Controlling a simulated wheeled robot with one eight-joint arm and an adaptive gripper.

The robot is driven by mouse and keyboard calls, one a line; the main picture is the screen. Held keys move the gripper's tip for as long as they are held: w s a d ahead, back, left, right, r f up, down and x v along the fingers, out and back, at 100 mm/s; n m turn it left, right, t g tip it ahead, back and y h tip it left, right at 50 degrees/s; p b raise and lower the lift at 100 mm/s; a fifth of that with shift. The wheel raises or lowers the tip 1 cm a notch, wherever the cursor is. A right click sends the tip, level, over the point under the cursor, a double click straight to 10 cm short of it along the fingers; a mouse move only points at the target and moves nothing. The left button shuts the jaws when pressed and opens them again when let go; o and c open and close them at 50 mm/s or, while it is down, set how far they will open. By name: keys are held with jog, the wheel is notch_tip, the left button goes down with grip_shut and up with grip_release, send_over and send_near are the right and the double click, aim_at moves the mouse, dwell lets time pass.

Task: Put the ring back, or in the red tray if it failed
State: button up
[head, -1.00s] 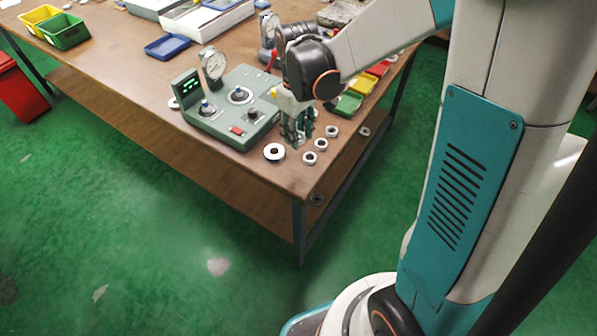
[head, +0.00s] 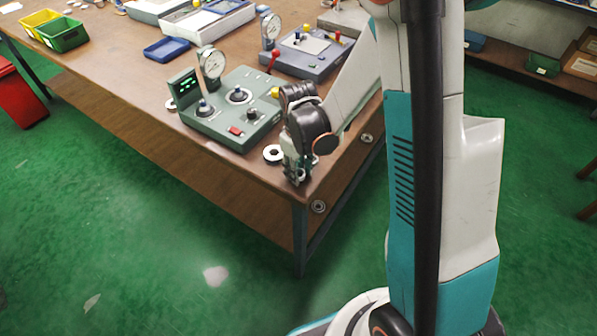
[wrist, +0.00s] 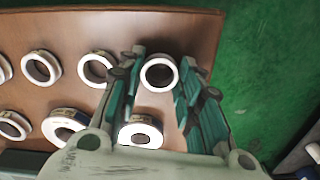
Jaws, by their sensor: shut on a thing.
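In the wrist view my gripper (wrist: 162,70) is shut on a white-rimmed ring (wrist: 159,88), which sits between the two fingertips. In the head view my gripper (head: 296,178) is low over the near corner of the table; the held ring is not clear there. Several other rings lie to the left in the wrist view, including a ring (wrist: 97,69) beside the left finger and a thicker ring (wrist: 140,132) below. One loose ring (head: 272,154) shows beside my gripper in the head view. No red tray shows on the table now; my arm covers part of it.
A green test station (head: 235,105) with a dial gauge and lit green display stands left of my gripper. A grey station (head: 305,55) is behind. A blue tray (head: 167,49), yellow bin (head: 38,22) and green bin (head: 62,34) are farther left. A red bin (head: 18,95) stands on the floor.

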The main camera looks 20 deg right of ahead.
jog(key=shift+f, duration=0.2)
jog(key=o, duration=1.2)
jog(key=shift+c, duration=0.2)
jog(key=shift+r, duration=0.1)
